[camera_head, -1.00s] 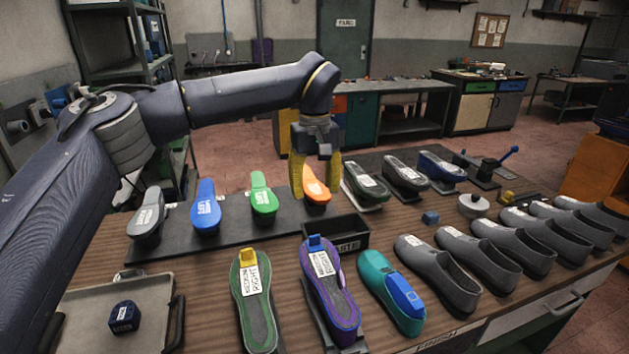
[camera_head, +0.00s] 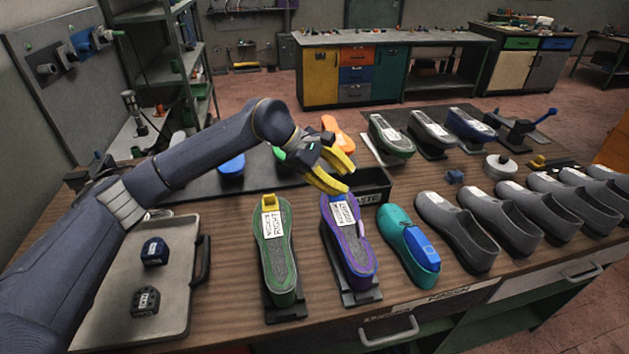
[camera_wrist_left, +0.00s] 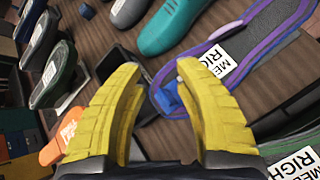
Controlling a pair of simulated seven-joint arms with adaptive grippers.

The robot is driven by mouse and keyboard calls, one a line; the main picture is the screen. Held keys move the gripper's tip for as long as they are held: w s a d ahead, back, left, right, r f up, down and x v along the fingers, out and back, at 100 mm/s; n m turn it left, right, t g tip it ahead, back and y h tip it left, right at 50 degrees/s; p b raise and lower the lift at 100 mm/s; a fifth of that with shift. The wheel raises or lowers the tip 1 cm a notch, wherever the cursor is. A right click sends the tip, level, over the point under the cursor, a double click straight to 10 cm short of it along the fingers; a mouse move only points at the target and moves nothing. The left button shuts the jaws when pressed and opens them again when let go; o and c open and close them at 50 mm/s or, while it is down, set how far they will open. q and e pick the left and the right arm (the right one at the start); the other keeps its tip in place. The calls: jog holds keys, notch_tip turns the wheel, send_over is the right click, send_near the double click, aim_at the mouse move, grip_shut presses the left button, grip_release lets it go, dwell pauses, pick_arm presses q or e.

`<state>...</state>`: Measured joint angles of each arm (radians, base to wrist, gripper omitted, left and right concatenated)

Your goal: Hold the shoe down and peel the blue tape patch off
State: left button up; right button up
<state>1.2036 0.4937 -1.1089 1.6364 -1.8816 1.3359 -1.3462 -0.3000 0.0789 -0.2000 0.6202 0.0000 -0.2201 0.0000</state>
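A purple shoe sole (camera_head: 360,257) with a white "RIGHT" label lies on a dark stand, label end away from me. Its blue tab (camera_wrist_left: 168,97) shows in the left wrist view, between my fingers; in the head view the gripper mostly hides it. My left gripper (camera_head: 346,178) is open and empty, tilted down just above that end; contact cannot be told. Its yellow fingers stand apart in the left wrist view (camera_wrist_left: 160,66). A teal shoe (camera_head: 398,232) beside it carries a blue block-like patch (camera_head: 422,246). My right gripper is not in view.
A green sole (camera_head: 280,265) with a yellow tab lies left of the purple one. A black waste bin (camera_head: 375,188) stands close behind the gripper. Several grey shoes (camera_head: 470,240) line the right. A tray (camera_head: 185,275) with dark blocks lies left.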

pick_arm(q)
jog(key=a+f+n+t+h, duration=0.1)
jog(key=a+n+t+h, duration=0.2)
jog(key=a+n, duration=0.4)
jog(key=shift+n+t+h, duration=0.3)
jog(key=shift+n, duration=0.2)
jog(key=shift+s+x, duration=0.15)
jog(key=shift+x, duration=1.8)
jog(key=shift+s+x, duration=0.15)
jog(key=shift+x, duration=1.85)
jog(key=shift+d, duration=0.1)
grip_shut()
